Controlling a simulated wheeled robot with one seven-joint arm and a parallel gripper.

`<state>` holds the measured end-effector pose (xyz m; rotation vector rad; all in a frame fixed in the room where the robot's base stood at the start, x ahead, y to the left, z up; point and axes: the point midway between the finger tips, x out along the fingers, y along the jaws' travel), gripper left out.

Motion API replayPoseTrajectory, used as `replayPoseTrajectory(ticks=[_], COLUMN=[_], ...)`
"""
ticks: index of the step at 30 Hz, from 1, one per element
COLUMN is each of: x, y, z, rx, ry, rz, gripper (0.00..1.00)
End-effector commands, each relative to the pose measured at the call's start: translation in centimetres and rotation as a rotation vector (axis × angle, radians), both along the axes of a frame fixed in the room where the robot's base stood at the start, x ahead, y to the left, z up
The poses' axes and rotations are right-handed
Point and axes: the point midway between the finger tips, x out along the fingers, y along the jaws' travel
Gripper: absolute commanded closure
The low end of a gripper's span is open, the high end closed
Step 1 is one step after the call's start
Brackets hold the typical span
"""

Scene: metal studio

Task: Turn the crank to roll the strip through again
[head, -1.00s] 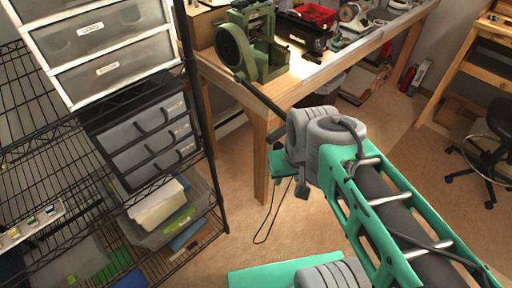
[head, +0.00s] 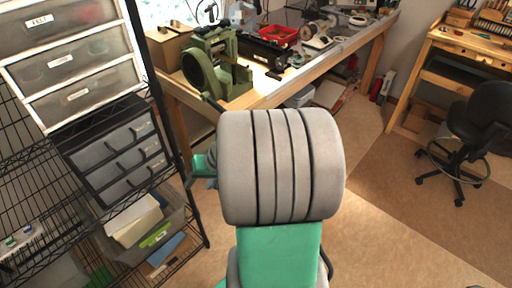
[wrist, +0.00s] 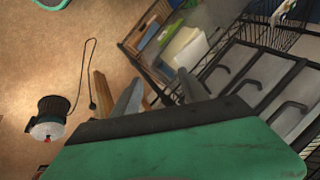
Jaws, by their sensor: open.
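The green rolling mill (head: 240,76) with its large round wheel stands at the near left corner of the workbench in the head view. Its crank handle is not clearly seen; my raised arm covers the area just below and right of the mill. No strip can be made out. My gripper (head: 192,181) is partly visible left of my arm, below the bench top and apart from the mill. In the wrist view my gripper (wrist: 160,80) has its two grey fingers spread, with nothing held between them. The mill is not in the wrist view.
A wire shelf with grey drawers (head: 115,150) and a bin stands close left of my gripper. The workbench (head: 290,85) carries a red tray (head: 278,35) and small tools. A black stool (head: 480,120) is at the right.

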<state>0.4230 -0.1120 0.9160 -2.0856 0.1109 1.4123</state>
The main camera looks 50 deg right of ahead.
Motion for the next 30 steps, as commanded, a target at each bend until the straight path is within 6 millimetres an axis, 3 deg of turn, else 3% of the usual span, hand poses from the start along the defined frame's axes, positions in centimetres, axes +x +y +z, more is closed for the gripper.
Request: replayPoseTrajectory(ticks=[1,6,9,12,16,24,30], x=[-0.1,-1.3,-3.3,-4.8,-4.6,0.8,3.0], y=[-3.1,-12.5,-16.9,-19.4,-20.2,-19.7,-19.9], z=[-0.2,0.0,0.8,1.4,1.2,-1.0,-1.6], rx=[0.098,0.397,0.512,0.574,0.595,0.593,0.591], ry=[-0.039,-0.288,-0.430,-0.522,-0.557,-0.554,-0.554], rz=[-0.124,-0.516,-0.695,-0.797,-0.827,-0.820,-0.824], gripper=[0.49,0.49,0.49,0.49,0.49,0.49,0.49])
